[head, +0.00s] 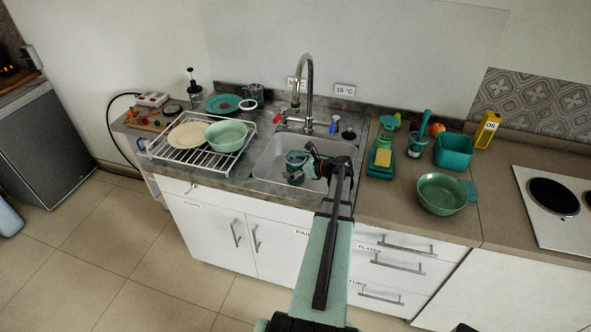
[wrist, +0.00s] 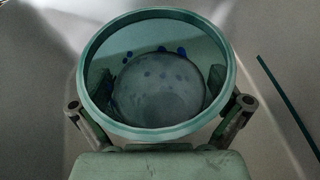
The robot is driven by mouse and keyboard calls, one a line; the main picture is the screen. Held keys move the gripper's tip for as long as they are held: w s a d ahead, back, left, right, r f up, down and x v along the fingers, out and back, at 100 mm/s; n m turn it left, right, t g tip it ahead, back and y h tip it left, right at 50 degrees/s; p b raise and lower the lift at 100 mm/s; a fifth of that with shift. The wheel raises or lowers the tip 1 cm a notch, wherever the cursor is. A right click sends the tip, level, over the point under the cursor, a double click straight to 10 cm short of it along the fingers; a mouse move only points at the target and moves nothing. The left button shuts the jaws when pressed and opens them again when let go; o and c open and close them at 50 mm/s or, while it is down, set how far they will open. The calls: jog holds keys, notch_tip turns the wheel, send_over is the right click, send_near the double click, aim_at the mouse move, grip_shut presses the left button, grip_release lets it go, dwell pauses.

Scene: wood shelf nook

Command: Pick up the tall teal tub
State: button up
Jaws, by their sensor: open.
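A round teal tub (head: 293,158) stands in the sink basin, partly hidden by my gripper (head: 311,167). In the wrist view the teal tub (wrist: 155,132) fills the middle, with its open round rim facing the camera. Its inside shows a greyish bottom with several blue spots. My gripper (wrist: 160,100) is open, with one finger at the left side of the tub and one at the right. The fingertips look dark near the tub's walls; I cannot tell whether they touch it.
The sink basin (head: 259,170) surrounds the tub, with the tall faucet (head: 310,85) behind. A wire dish rack (head: 176,154) with a green bowl (head: 227,134) stands left. A square teal container (head: 453,153) and a green bowl (head: 441,194) stand on the right counter.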

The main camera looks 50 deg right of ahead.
jog(key=shift+w+f, duration=0.1)
jog(key=c, duration=1.7)
jog(key=shift+r, duration=0.3)
